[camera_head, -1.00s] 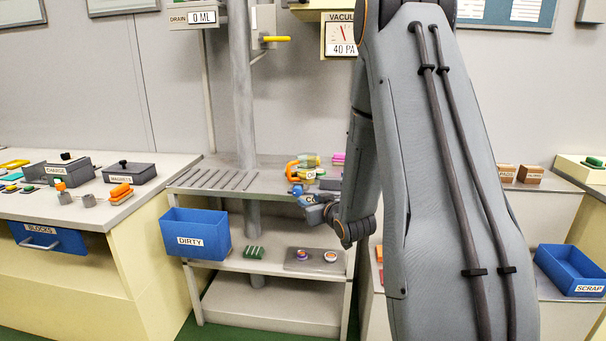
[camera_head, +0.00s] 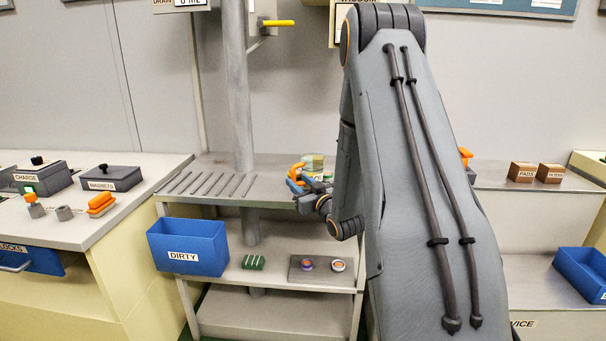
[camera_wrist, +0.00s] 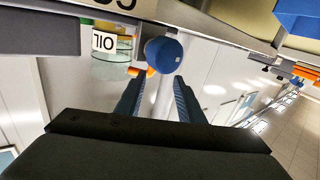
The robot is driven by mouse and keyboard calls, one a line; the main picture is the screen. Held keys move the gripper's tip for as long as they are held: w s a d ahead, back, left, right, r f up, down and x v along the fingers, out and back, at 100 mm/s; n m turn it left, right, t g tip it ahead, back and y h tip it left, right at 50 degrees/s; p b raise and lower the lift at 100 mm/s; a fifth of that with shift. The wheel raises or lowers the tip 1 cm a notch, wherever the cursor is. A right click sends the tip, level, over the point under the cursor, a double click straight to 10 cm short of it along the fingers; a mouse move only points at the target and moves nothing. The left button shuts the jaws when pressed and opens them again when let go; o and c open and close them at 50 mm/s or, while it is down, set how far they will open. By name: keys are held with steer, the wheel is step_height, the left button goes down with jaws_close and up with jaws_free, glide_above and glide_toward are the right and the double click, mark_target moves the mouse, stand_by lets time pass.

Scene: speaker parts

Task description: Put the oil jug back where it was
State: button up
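The oil jug (camera_head: 313,163) stands at the right end of the rack's upper shelf, pale green-yellow and partly hidden by my arm. In the wrist view, which is upside down, a greenish vessel with an OIL label (camera_wrist: 105,50) shows left of the fingers. My gripper (camera_wrist: 159,80) is open, with no object visible between its fingers. A blue round part (camera_wrist: 163,55) lies just beyond the fingertips, with an orange piece partly hidden behind it. In the head view my gripper (camera_head: 300,187) is at the shelf's front edge, close to the jug and an orange part.
The slotted left part of the upper shelf (camera_head: 208,184) is clear. The middle shelf holds a green striped block (camera_head: 253,262) and a grey plate (camera_head: 307,276) with two small round parts. A pole rises behind.

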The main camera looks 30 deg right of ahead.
mark_target(294, 174)
steer(key=shift+h, duration=0.3)
steer(key=w, duration=0.1)
steer(key=w+d, duration=0.1)
steer(key=w, duration=0.1)
steer(key=w+d+p, duration=0.1)
steer(key=w, duration=0.1)
steer(key=shift+w+f, duration=0.25)
steer(key=shift+f, duration=0.1)
steer(key=shift+a, duration=0.1)
jaws_close()
